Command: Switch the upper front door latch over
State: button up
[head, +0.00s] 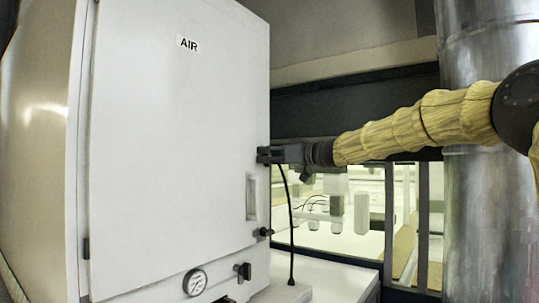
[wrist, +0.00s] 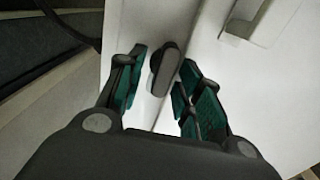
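The white cabinet door (head: 180,130) carries an AIR label and fills the left of the head view. The upper latch is a dark, rounded lever (wrist: 168,65) on the door's edge in the wrist view. My gripper (head: 266,155) is at the door's right edge in the head view and hides that latch there. In the wrist view my gripper (wrist: 162,76) is open, with one finger on each side of the lever. A gap shows beside the lever; contact with either finger cannot be made out.
A recessed pull (head: 251,197) sits below my gripper on the door; a dark lower latch (head: 265,232) is under it. A gauge (head: 195,282) and a dark knob (head: 243,271) are below. A black cable (head: 289,215) hangs nearby. A metal column (head: 487,200) stands right.

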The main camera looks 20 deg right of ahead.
jog(key=shift+w+f, duration=0.1)
jog(key=shift+w, duration=0.05)
jog(key=shift+s, duration=0.2)
grip_shut()
